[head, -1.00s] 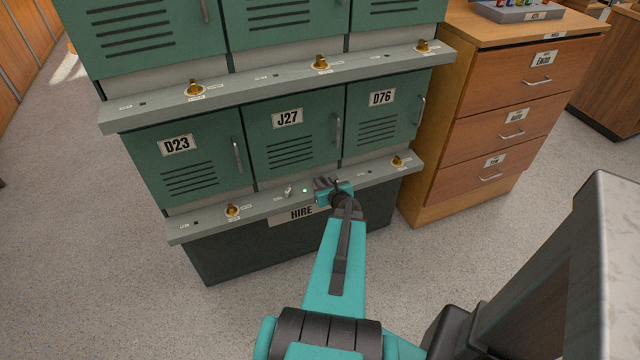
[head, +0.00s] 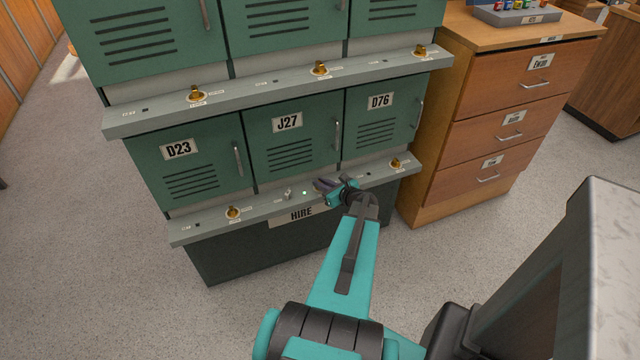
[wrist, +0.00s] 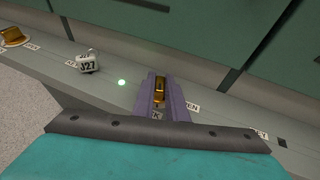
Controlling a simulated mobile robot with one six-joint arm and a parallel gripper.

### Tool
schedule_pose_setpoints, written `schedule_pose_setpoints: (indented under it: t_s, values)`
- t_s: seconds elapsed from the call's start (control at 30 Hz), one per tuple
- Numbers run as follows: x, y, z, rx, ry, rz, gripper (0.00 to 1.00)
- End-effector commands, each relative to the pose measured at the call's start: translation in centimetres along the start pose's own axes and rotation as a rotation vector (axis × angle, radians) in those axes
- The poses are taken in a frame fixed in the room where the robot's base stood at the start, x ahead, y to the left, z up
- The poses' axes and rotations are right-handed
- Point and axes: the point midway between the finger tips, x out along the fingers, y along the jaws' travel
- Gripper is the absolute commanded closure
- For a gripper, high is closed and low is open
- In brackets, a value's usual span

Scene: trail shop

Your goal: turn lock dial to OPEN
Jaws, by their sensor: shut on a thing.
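My gripper (head: 324,186) is at the lower grey ledge (head: 262,207), below locker door J27 (head: 290,140). In the wrist view its two purple-grey fingers (wrist: 160,97) are shut on the brass lock dial (wrist: 160,90), one on each side. The head view hides most of this dial behind the gripper. A label ending in "K" (wrist: 156,114) shows between the fingers, and a label ending in "EN" (wrist: 192,107) lies right of them. A tagged key (wrist: 88,62) sits on the ledge to the left. A small green light (wrist: 121,82) glows between key and dial.
Other brass dials sit on the ledges, one at left (head: 233,212) and one at right (head: 396,163). Locker door handles (head: 337,134) stick out above the ledge. A wooden drawer cabinet (head: 520,120) stands to the right. Open carpet lies in front at left.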

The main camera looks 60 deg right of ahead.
Motion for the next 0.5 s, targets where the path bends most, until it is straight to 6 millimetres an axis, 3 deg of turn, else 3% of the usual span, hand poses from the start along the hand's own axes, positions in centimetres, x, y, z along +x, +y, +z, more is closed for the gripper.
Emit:
schedule_pose_setpoints:
  t_s: [0.5]
  values:
    - [0.45,-0.55,0.2,-0.131,-0.003,0.318,1.0]
